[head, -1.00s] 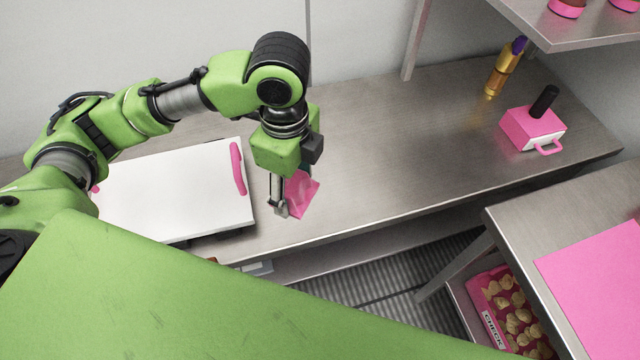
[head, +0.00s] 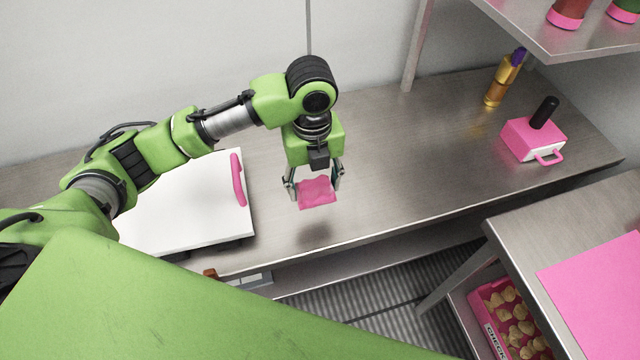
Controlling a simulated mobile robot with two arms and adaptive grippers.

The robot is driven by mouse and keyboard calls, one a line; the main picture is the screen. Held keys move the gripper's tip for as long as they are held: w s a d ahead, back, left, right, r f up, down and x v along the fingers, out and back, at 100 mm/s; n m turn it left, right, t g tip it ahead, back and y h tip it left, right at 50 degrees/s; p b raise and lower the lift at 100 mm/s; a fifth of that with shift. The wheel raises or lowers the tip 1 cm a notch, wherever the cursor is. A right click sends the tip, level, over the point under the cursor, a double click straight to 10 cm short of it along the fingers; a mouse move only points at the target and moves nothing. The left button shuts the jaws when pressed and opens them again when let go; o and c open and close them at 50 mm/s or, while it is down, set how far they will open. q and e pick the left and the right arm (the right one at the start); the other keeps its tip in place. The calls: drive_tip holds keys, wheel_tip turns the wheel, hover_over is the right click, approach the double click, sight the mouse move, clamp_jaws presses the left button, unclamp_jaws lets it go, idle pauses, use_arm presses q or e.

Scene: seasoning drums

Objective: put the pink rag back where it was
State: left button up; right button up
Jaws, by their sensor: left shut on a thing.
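The pink rag (head: 317,193) hangs between the fingers of my left gripper (head: 316,182), which is shut on it. The gripper points down over the steel counter (head: 400,160). A dark shadow on the counter below the rag shows that it is held a little above the surface. My right gripper is not in view.
A white board with a pink handle (head: 238,180) lies to the left of the rag. A pink box with a black handle (head: 534,136) and a gold bottle (head: 502,82) stand at the right. The counter's middle is clear. A pink mat (head: 605,275) lies on the right-hand table.

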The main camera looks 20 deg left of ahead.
sight(319, 180)
use_arm(q)
drive_tip(key=w+f, duration=0.4)
drive_tip(key=f, duration=0.1)
drive_tip(key=shift+w+a, duration=0.2)
drive_tip(key=shift+w, duration=0.2)
drive_tip(key=shift+w+f+p, duration=0.35)
drive_tip(key=shift+w+f, duration=0.2)
drive_tip(key=shift+f, duration=0.25)
wheel_tip(319, 180, down, 2)
drive_tip(key=shift+s+f+p, duration=0.1)
drive_tip(key=shift+p, duration=0.45)
drive_tip(key=shift+f, duration=0.3)
drive_tip(key=shift+f, duration=0.15)
drive_tip(key=o, duration=1.1)
